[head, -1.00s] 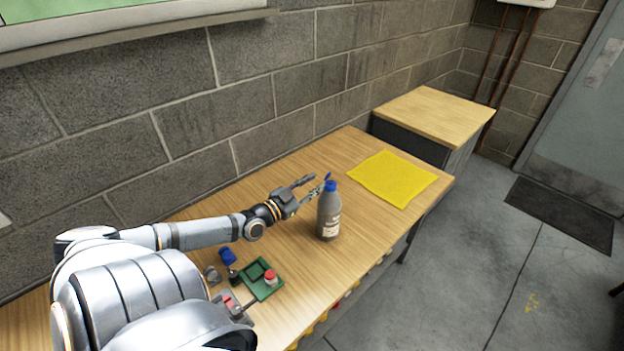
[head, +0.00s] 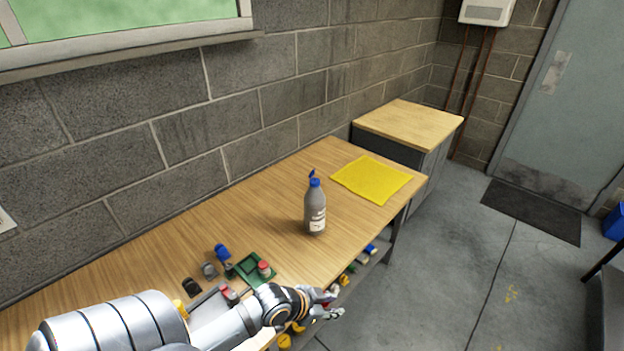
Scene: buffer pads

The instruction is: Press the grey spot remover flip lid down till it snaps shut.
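The grey spot remover bottle (head: 315,212) stands upright on the wooden table, with a pale label low on its front. My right gripper is not in view.
A yellow cloth (head: 372,179) lies flat behind the bottle to the right. A green tray (head: 256,270) with a small red-topped item and several small parts lie near my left arm. The table around the bottle is clear. A cabinet (head: 410,125) stands beyond the table.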

